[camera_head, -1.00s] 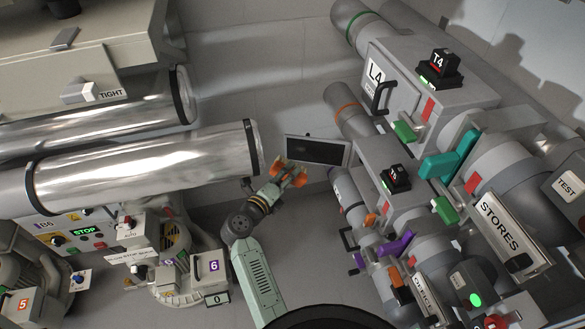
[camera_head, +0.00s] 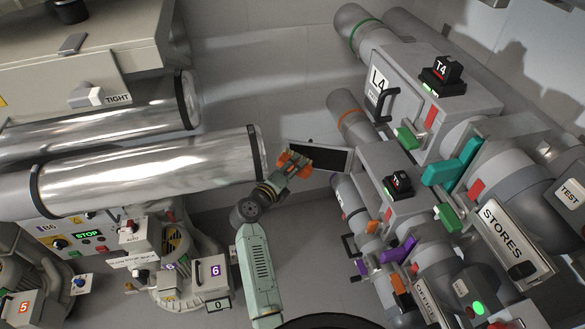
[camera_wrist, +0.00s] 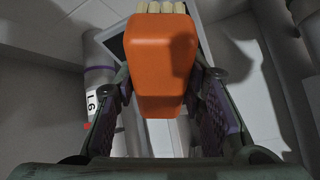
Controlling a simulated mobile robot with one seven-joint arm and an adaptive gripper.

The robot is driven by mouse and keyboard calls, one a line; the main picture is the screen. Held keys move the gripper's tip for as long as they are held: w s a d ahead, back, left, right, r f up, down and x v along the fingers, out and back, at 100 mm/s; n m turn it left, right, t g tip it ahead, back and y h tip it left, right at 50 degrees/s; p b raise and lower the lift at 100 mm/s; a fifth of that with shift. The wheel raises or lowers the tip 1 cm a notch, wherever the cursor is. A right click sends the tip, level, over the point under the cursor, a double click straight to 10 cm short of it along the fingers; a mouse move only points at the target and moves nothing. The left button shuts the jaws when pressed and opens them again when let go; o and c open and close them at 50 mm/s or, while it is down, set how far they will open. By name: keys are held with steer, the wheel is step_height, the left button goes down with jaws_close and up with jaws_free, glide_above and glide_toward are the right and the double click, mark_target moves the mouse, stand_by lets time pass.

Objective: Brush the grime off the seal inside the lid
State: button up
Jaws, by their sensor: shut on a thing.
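My gripper (camera_head: 287,172) is shut on an orange brush, its pads on both sides of the orange handle (camera_wrist: 160,55). Pale bristles (camera_wrist: 160,7) show at the far end of the handle in the wrist view. In the head view the gripper and brush are in front of the left part of a dark rectangular panel with a light frame (camera_head: 330,160), perhaps the open lid. Its dark face also shows beside the bristles in the wrist view (camera_wrist: 90,19). I cannot tell whether the bristles touch it. No seal or grime can be made out.
Shiny metal cylinders (camera_head: 145,165) lie left of my gripper. A tube marked L6 (camera_wrist: 92,102) stands left in the wrist view.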

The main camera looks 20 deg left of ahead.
mark_target(308, 163)
steer(key=shift+w+a, duration=0.15)
steer(key=shift+w, duration=0.8)
stand_by(0.4)
steer(key=shift+w+d, duration=0.2)
steer(key=shift+d, duration=1.7)
steer(key=shift+w+d, duration=0.1)
steer(key=shift+w, duration=0.05)
steer(key=shift+s+a+r, duration=0.1)
steer(key=shift+s+a, duration=0.05)
steer(key=shift+a, duration=0.95)
steer(key=shift+s+a, duration=0.1)
steer(key=shift+a, duration=0.95)
steer(key=s+d, duration=0.1)
steer(key=s, duration=0.5)
steer(key=shift+s+d, duration=0.1)
